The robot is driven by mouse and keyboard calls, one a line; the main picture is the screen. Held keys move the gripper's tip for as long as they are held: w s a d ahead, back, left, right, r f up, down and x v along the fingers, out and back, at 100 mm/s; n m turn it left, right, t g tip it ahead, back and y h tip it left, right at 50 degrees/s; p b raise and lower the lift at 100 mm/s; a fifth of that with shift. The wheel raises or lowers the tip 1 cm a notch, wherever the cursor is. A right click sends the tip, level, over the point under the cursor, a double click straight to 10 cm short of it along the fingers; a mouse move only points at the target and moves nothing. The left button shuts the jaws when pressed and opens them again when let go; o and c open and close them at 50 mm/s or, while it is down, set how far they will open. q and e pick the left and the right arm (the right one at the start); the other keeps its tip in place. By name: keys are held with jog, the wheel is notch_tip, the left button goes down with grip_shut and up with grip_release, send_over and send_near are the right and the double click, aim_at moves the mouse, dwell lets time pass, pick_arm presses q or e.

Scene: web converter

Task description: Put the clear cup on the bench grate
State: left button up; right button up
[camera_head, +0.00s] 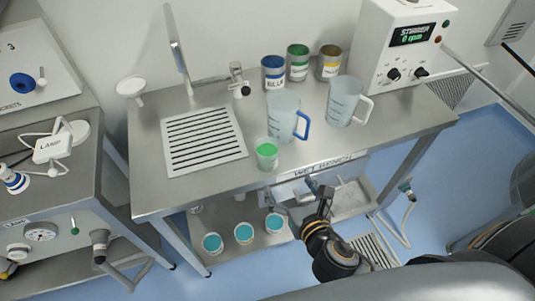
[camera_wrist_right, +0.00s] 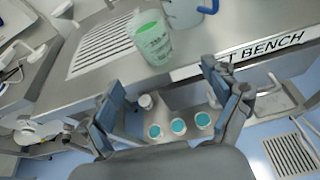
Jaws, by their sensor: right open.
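The clear cup (camera_head: 267,154) with green contents stands upright near the front edge of the bench, in front of a blue-handled pitcher. It also shows in the right wrist view (camera_wrist_right: 152,45), just beyond the fingertips. The bench grate (camera_head: 205,140) is a slotted square plate left of the cup, with nothing on it; it shows at the upper left of the wrist view (camera_wrist_right: 98,47). My right gripper (camera_head: 319,189) is open and empty, in front of the bench edge and right of the cup, with a gap between them. My left gripper is not in view.
The blue-handled pitcher (camera_head: 285,115) stands close behind the cup, and a white-handled pitcher (camera_head: 344,102) stands to its right. Colored cans (camera_head: 273,74) line the back. Teal-topped containers (camera_head: 244,233) sit on the lower shelf.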

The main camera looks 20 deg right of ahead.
aim_at(273, 157)
jog(key=shift+n+t, duration=0.3)
jog(key=shift+n, duration=0.1)
jog(key=w, duration=0.2)
jog(key=w+p, duration=0.1)
jog(key=w, duration=0.5)
jog(key=shift+a+r+p, duration=0.15)
jog(key=shift+a+p, duration=0.15)
jog(key=shift+w+a, duration=0.1)
jog(key=shift+w, duration=0.4)
jog(key=x, duration=0.1)
jog(key=p+x, duration=0.1)
jog(key=x, duration=0.2)
jog(key=shift+w+a+f, duration=0.15)
jog(key=shift+a+f, duration=0.15)
jog(key=c, duration=1.4)
jog(key=shift+c, duration=0.7)
jog(key=shift+r, duration=0.1)
jog(key=shift+r+p, duration=0.1)
jog(key=shift+p, duration=0.2)
